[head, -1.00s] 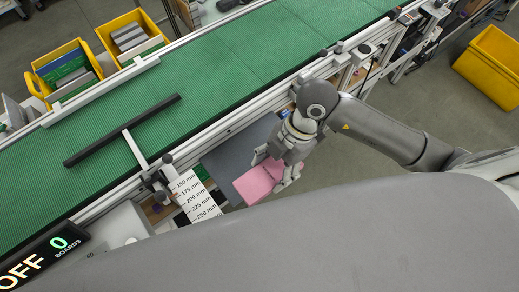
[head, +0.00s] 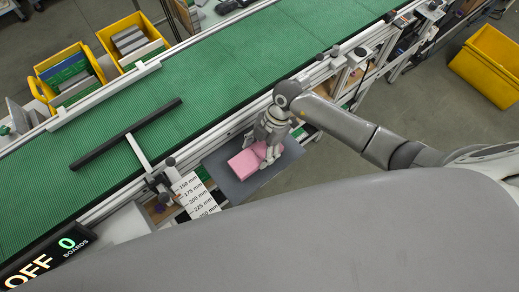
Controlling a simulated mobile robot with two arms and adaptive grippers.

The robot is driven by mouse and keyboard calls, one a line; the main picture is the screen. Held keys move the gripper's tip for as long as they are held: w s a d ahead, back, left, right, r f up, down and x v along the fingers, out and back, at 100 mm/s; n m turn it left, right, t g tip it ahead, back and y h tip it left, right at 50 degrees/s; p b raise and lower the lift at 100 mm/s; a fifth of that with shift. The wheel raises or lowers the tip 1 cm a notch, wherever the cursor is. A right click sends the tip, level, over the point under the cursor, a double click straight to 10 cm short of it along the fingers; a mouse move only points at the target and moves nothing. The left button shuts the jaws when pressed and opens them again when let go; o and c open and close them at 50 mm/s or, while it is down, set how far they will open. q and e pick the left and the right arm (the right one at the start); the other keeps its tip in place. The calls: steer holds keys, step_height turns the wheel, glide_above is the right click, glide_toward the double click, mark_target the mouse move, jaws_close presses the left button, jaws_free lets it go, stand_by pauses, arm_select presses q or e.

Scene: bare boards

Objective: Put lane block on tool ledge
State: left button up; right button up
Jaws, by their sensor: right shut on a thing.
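The pink lane block (head: 242,163) is in my right gripper (head: 262,153) in the head view. The gripper is shut on it from the right side and covers part of it. The block is over the dark grey flat tool ledge (head: 231,186) beside the conveyor. The ledge shows around the block at the left, front and right. I cannot tell whether the block touches the ledge or hangs just above it. My left gripper is not in view.
The green conveyor (head: 230,80) runs behind the ledge, with a black bar (head: 125,134) across it. A white millimetre scale (head: 196,197) stands just left of the ledge. Yellow bins (head: 130,40) with boards are beyond the belt. Another yellow bin (head: 490,65) is at the far right.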

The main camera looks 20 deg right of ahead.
steer(key=shift+f, duration=0.7)
steer(key=o, duration=1.2)
steer(key=shift+c, duration=0.2)
steer(key=b+v, duration=0.1)
steer(key=v, duration=1)
steer(key=shift+f+b, duration=0.1)
steer(key=shift+b, duration=0.25)
steer(key=shift+d+r, duration=0.2)
steer(key=shift+r, duration=0.4)
